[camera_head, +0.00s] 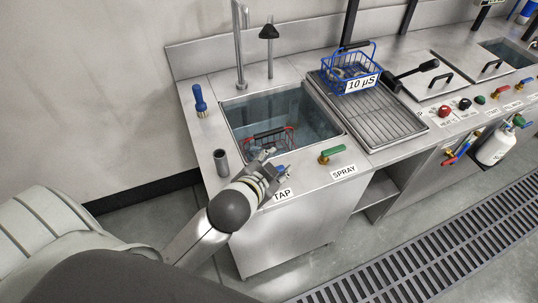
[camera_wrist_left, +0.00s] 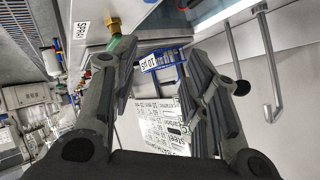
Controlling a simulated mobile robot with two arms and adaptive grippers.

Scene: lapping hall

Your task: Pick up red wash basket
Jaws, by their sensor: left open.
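The red wash basket (camera_head: 257,136) sits low in the left sink (camera_head: 237,108), in the head view. It has a dark handle, and its near part is partly hidden behind the sink's front edge and my gripper. My left gripper (camera_head: 274,163) is above the front rim of that sink, near the TAP label, close to the basket in the picture but apart from it. In the left wrist view the two fingers (camera_wrist_left: 162,70) are spread with nothing held between them. My right gripper is not in view.
A blue basket (camera_head: 363,62) labelled 10 µS stands on the ribbed drainboard (camera_head: 371,106) right of the sink. A tall tap (camera_head: 240,55) rises behind the sink. A green-handled spray valve (camera_head: 331,154), a grey cylinder (camera_head: 221,162) and a blue-handled tool (camera_head: 199,97) flank it.

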